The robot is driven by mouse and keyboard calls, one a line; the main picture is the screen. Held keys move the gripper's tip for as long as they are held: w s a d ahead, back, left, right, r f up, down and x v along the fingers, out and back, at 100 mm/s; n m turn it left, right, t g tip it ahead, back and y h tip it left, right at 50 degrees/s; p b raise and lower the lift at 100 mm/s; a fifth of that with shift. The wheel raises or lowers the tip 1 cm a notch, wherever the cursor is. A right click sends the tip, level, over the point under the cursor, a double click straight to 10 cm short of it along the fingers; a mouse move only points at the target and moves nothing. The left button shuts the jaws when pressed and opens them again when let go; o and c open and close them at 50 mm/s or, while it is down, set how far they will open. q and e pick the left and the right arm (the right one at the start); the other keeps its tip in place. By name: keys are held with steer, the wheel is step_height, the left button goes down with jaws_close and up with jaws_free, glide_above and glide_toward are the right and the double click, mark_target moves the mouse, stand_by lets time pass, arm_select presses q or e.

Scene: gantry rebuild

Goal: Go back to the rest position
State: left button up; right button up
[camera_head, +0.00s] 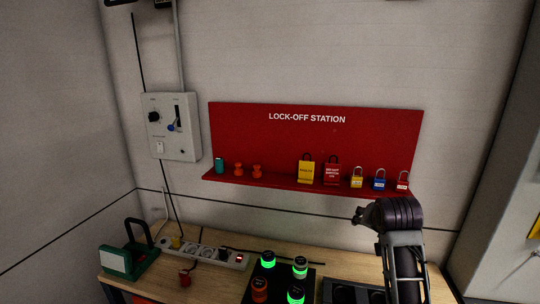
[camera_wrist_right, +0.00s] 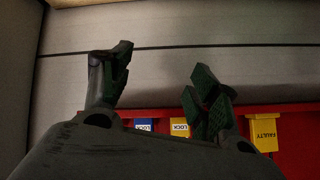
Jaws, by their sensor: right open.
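A small red lit switch (camera_head: 239,258) sits at the right end of the white power strip (camera_head: 208,253) on the bench. I cannot tell whether it is the fan switch, as no label is readable. A grey control box (camera_head: 172,127) on the wall carries a black knob, a blue-tipped lever and a small white switch. My right gripper (camera_head: 360,215) is in front of the lock-off station's right part, above the bench and well apart from the strip and box. Its fingers (camera_wrist_right: 165,78) are spread and empty in the right wrist view. My left gripper is not in view.
The red lock-off board (camera_head: 315,141) holds tags and padlocks on its shelf; a yellow tag (camera_wrist_right: 263,130) shows in the wrist view. Several green-lit round units (camera_head: 268,259) stand at the bench's front. A green-framed device (camera_head: 118,262) and a red item (camera_head: 184,277) lie left.

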steer(key=s+a+f+n+g+y, duration=0.1)
steer(key=s+a+f+n, duration=0.1)
steer(key=s+f, duration=0.5)
steer(key=s+a+f+n+g, duration=0.1)
steer(key=s+f+n+g, duration=0.1)
steer(key=s+f, duration=0.5)
steer(key=s+a+f+n+g+y, duration=0.1)
steer(key=s+a+f+n, duration=0.1)
steer(key=s+f, duration=0.5)
steer(key=s+a+f+n+g+y, duration=0.1)
steer(key=s+a+f+n+g, duration=0.15)
steer(key=s+f, duration=0.45)
steer(key=s+f+b, duration=0.1)
steer(key=s+f, duration=0.1)
steer(key=f, duration=1.4)
steer(key=s+f+b, duration=0.1)
steer(key=s+f, duration=0.1)
steer(key=f, duration=1.5)
steer(key=s+d+f+g, duration=0.1)
steer(key=s+d+f, duration=0.1)
steer(key=s+f, duration=0.9)
steer(key=s+d+f+b, duration=0.1)
steer(key=s+d+f, duration=0.1)
steer(key=s+f, duration=0.9)
steer(key=shift+s+f+n+g+h+b, duration=0.2)
steer(key=shift+n+g+h+b, duration=0.1)
steer(key=shift+n+g, duration=0.05)
